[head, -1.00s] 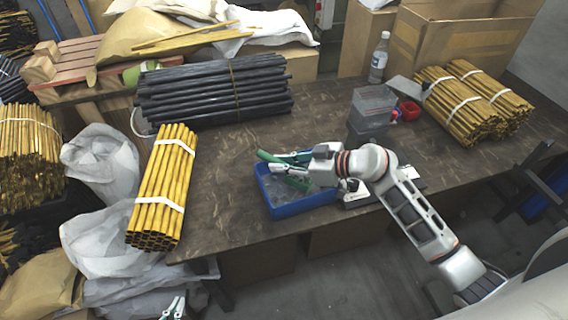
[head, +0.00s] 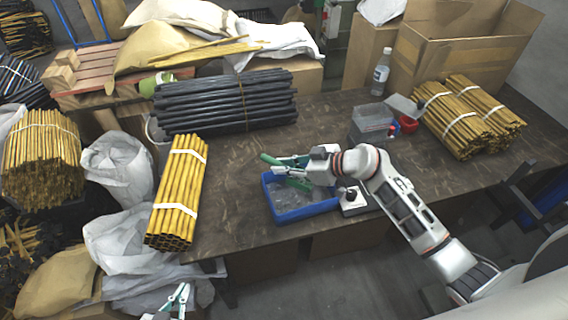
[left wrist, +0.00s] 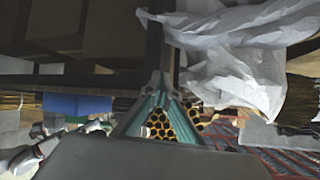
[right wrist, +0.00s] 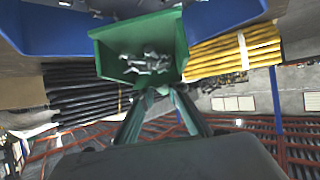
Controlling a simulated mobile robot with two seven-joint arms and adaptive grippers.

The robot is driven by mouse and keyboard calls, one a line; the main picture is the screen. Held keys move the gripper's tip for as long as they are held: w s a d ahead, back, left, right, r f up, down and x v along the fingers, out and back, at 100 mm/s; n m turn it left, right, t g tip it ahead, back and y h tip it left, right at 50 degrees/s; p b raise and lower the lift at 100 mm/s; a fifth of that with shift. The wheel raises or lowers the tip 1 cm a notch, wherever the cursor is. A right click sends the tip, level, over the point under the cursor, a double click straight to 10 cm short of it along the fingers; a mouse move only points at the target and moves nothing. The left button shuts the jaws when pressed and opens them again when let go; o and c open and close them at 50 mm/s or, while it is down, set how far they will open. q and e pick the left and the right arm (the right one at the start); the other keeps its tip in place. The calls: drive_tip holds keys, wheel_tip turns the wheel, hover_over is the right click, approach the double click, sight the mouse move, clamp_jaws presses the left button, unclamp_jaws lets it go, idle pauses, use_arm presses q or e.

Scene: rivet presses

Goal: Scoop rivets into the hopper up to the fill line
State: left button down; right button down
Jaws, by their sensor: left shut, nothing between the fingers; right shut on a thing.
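The green scoop (right wrist: 140,60) holds several small grey rivets (right wrist: 147,62) in the right wrist view. My right gripper (head: 282,171) is shut on it, over the blue tray (head: 303,214). In the head view the scoop (head: 270,158) is partly covered by the fingers. Grey contents show in the tray; single pieces are too small to tell. A translucent grey box (head: 371,118), possibly the hopper, stands behind my right arm. I cannot make out a fill line. My left gripper (head: 178,298) is shut and empty, low before the table; its fingers show in the left wrist view (left wrist: 158,85).
A yellow tube bundle (head: 178,192) lies left of the tray, black tubes (head: 225,102) behind. A red bowl (head: 408,124), bottle (head: 380,74) and more yellow bundles (head: 462,115) are to the right. A pale plate with a black knob (head: 352,196) sits beside the tray.

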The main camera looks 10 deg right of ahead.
drive_tip(key=shift+a+r+p, duration=0.1)
drive_tip(key=shift+r+p, duration=0.2)
drive_tip(key=shift+p, duration=0.45)
drive_tip(key=shift+r+p, duration=0.35)
drive_tip(key=shift+p, duration=0.05)
drive_tip(key=shift+a+r+p, duration=0.1)
drive_tip(key=shift+r+p, duration=0.15)
drive_tip(key=shift+p, duration=0.05)
drive_tip(key=shift+w+r+g+h+p, duration=0.1)
drive_tip(key=shift+r+g+h+p, duration=0.2)
drive_tip(key=shift+p, duration=0.15)
drive_tip(key=shift+a+r, duration=0.1)
use_arm(q)
drive_tip(key=shift+s+a+r+g+y, duration=0.2)
drive_tip(key=shift+s+a+r, duration=0.2)
drive_tip(key=shift+a, duration=0.2)
drive_tip(key=shift+s+a+r+g+y, duration=0.1)
drive_tip(key=shift+s+a+r+y, duration=0.2)
drive_tip(key=shift+a, duration=0.3)
drive_tip(key=shift+d, duration=0.15)
